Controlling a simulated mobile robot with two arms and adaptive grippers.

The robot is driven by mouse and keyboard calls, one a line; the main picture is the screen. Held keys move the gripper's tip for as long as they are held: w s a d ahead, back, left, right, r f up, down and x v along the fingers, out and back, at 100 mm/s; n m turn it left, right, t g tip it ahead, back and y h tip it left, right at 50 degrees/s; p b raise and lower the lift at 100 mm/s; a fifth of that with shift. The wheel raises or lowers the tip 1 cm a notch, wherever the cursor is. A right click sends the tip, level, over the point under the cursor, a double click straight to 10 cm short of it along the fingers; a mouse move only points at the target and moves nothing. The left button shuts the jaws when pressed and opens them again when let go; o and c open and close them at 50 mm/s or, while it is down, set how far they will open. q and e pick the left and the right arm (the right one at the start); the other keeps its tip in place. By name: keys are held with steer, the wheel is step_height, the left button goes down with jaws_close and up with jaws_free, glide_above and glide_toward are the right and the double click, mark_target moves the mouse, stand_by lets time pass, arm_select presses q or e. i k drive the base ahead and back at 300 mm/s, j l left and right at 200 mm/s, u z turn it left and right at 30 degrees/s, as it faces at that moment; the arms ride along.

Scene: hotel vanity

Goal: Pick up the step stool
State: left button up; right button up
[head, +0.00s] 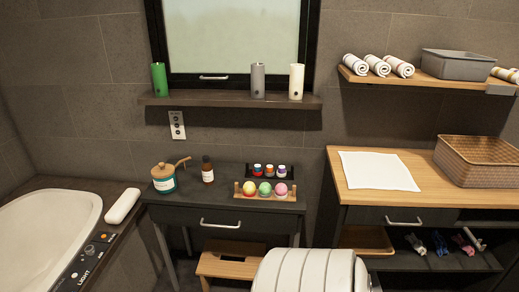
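The step stool (226,268) is light wood and stands low under the small dark vanity table, a little left of the bottom middle in the head view. Its upper step and a lower front step show. The picture's bottom edge cuts off its lower part. A white ribbed rounded shape, which I cannot identify, fills the bottom middle and hides part of the stool's right side. Neither of my grippers is in view.
The dark table (222,208) over the stool bears a lidded pot (164,184), a brown bottle (207,170) and coloured balls (265,189). A bathtub (40,235) is at left. A wooden counter (375,200) with a wicker basket (478,165) is at right.

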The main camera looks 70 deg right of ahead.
mark_target(210, 265)
steer(key=z, duration=2.05)
steer(key=l+z, duration=0.2)
steer(key=l, duration=0.4)
steer(key=i+l+z, duration=0.15)
steer(key=l, duration=0.4)
